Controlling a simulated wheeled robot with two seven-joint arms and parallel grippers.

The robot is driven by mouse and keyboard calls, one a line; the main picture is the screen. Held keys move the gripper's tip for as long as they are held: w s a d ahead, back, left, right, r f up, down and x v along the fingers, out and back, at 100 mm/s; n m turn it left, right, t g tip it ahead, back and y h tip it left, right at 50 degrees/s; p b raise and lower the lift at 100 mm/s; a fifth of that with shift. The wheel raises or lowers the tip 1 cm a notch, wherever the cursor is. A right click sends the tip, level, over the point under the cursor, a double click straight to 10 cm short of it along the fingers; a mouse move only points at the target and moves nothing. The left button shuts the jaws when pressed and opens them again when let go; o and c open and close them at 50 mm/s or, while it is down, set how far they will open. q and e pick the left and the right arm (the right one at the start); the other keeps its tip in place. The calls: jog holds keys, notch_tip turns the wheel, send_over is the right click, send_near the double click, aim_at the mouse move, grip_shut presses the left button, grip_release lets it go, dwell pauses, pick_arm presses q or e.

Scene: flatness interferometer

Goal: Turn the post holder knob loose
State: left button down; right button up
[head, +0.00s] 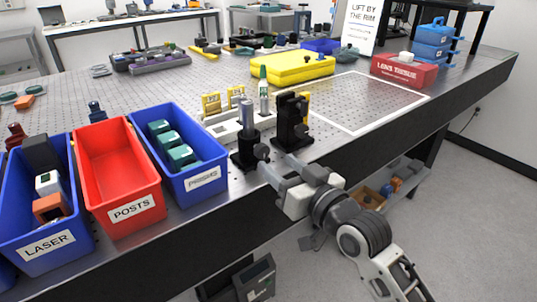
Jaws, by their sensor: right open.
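A black post holder (246,150) stands upright near the front edge of the bench, with a bare metal post (247,115) in it. Its dark round knob (262,152) sticks out on the right side, towards my right gripper. My right gripper (277,164) is open and comes in from the lower right, with its fingertips close to the knob. I cannot tell whether a finger touches the knob. My left gripper is out of view.
A black mount (291,122) stands just right of the post holder, behind my fingers. A blue PRISMS bin (205,187) and red POSTS bin (130,210) stand to the left. A yellow case (292,67) lies behind. A white-outlined area (365,103) is clear.

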aim_at(264, 153)
jog(key=shift+x, duration=2.4)
jog(key=c, duration=1)
